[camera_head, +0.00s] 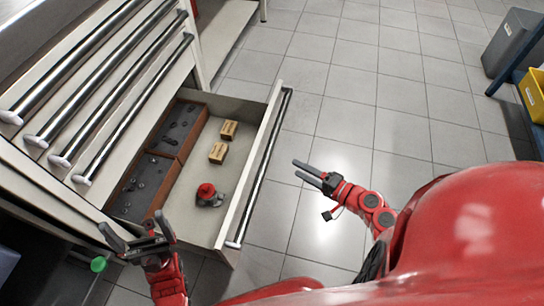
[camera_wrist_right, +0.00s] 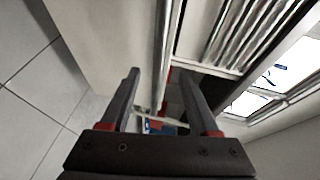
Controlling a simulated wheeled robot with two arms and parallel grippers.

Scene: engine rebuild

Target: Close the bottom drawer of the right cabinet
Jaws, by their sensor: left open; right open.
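The cabinet (camera_head: 85,178) stands at the left of the head view, with several drawers. Its bottom drawer (camera_head: 203,221) is pulled far out, and a long metal bar handle (camera_head: 262,165) runs along its front. My right gripper (camera_head: 304,172) is open and empty, a little to the right of that handle and apart from it. In the right wrist view a metal bar (camera_wrist_right: 163,55) runs past the open fingers (camera_wrist_right: 162,85). My left gripper (camera_head: 137,232) is open and empty at the near-left end of the drawer.
The drawer holds two small boxes (camera_head: 218,153), a red-topped part (camera_head: 206,191) and brown trays (camera_head: 140,187) of small dark parts. Tiled floor (camera_head: 345,85) to the right is clear. A grey bin (camera_head: 512,42) and a yellow bin (camera_head: 535,95) stand at far right.

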